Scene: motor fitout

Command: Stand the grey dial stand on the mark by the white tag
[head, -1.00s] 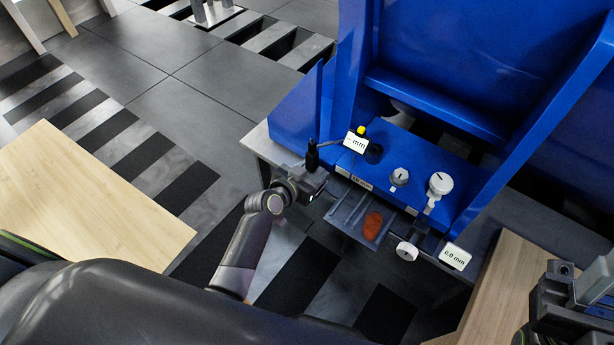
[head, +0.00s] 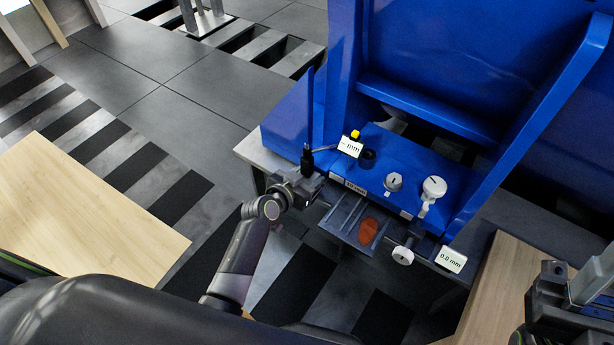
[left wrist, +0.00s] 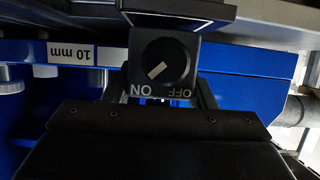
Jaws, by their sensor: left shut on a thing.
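My left gripper (head: 303,184) is at the left front edge of the blue machine, shut on the dial stand's base. In the left wrist view the dark grey base (left wrist: 165,65) sits between the fingers, with a knob and the words ON and OFF facing the camera. In the head view the stand's short dark post (head: 307,158) is upright. A thin arm runs from it to a white "mm" display (head: 350,147) with a yellow top. White labels sit on the machine's front edge, one reading 10 mm (left wrist: 70,53). I cannot make out the mark. My right gripper (head: 560,300) is partly cut off at lower right.
The blue machine (head: 430,75) rises behind the stand. In front are a grey slotted plate with an orange-brown patch (head: 368,231) and a 0.0 mm display (head: 451,260). A wooden table (head: 85,215) is at left.

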